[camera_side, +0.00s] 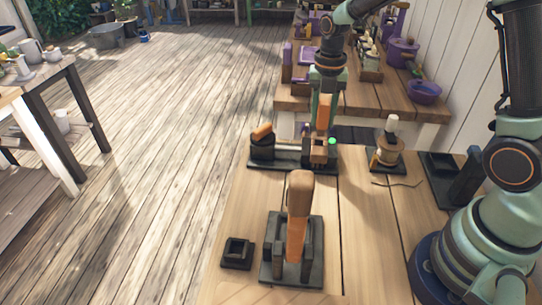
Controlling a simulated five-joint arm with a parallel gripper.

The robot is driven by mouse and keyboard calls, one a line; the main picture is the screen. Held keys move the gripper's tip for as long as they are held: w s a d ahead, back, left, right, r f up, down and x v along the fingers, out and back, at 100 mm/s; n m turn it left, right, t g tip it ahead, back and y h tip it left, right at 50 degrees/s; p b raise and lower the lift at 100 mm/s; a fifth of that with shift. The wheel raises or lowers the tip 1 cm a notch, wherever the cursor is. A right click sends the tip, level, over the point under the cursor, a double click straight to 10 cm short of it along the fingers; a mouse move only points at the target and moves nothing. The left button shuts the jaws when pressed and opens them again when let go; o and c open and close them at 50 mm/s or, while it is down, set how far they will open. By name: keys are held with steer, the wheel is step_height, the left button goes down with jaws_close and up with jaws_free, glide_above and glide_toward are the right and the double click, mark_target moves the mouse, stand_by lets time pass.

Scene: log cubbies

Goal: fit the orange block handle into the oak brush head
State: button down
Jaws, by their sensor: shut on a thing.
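My gripper (324,98) hangs pointing down over the far part of the near bench. It is shut on the orange block handle (323,113), which is upright below my wrist. A small brown wooden piece (318,152), probably the oak brush head, sits directly below on a long black base (287,163). The handle's lower end is close to this piece; I cannot tell whether they touch. The fingertips are small and hard to make out.
A tall brown-and-orange piece (298,205) stands in a black fixture in front. A small black open box (237,252) is left of it. A black post with a tilted orange piece (262,132) stands left of my gripper, and a spool-like stand (387,147) right. Purple items crowd the rear bench.

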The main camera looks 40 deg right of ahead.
mark_target(320, 135)
steer(key=shift+f, duration=0.65)
steer(key=shift+f, duration=1.65)
stand_by(1.0)
steer(key=shift+c, duration=2.2)
jaws_free()
step_height(320, 135, up, 12)
steer(key=shift+r, duration=0.1)
